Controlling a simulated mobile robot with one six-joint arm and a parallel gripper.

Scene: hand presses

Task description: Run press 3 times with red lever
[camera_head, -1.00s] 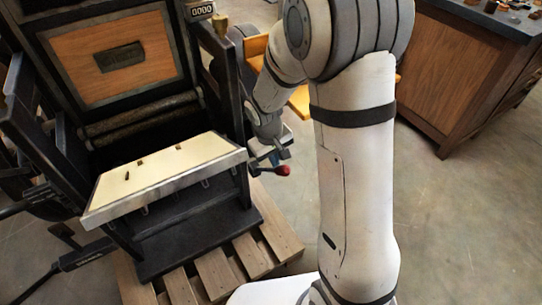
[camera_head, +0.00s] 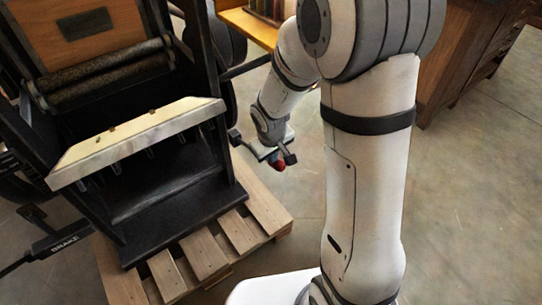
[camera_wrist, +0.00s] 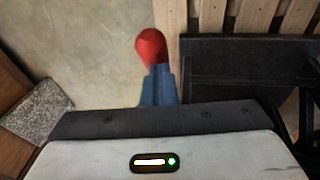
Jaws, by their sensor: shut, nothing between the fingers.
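The hand press (camera_head: 188,60) stands at the left in the head view, with its pale tilted bed (camera_head: 140,135) facing me. The red lever knob (camera_head: 279,166) is beside the press's right side, at the end of a short dark lever. My gripper (camera_head: 287,156) is at the knob, partly overlapping it. In the wrist view the red knob (camera_wrist: 151,46) shows just beyond the tips of my gripper (camera_wrist: 158,70). The fingers are shut with nothing between them. I cannot tell whether they touch the knob. The press's counter is out of view.
A pedal marked BRAKE (camera_head: 65,240) sits at the lower left. A wooden pallet (camera_head: 205,250) lies under the press. A wooden cabinet (camera_head: 470,50) stands at the upper right. The floor (camera_head: 470,200) right of my arm is clear.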

